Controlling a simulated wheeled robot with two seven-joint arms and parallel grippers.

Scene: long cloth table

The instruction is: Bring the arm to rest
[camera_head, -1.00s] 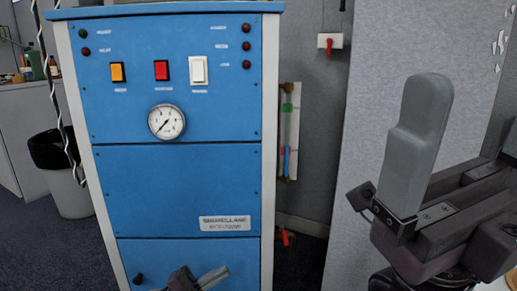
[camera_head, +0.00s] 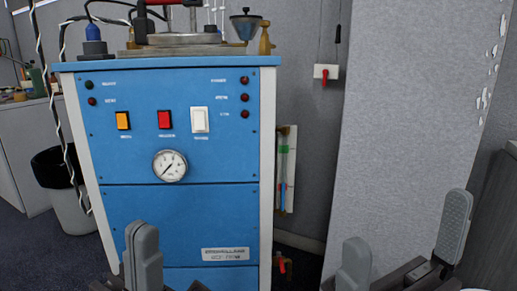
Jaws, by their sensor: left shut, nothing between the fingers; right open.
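My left gripper (camera_head: 143,250) is at the lower left in the head view, upright in front of the blue cabinet's lower panel. Its grey fingers are together with nothing between them. My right gripper (camera_head: 405,224) is at the lower right, in front of the grey partition. Its two grey fingers stand wide apart, and the space between them is empty. The lower parts of both grippers are cut off by the bottom edge.
A blue cabinet (camera_head: 200,222) with switches and a gauge (camera_head: 170,165) stands ahead. Apparatus, including a small funnel (camera_head: 245,25), sits on top. A bin (camera_head: 65,205) is at the left. A grey partition (camera_head: 400,130) is at the right.

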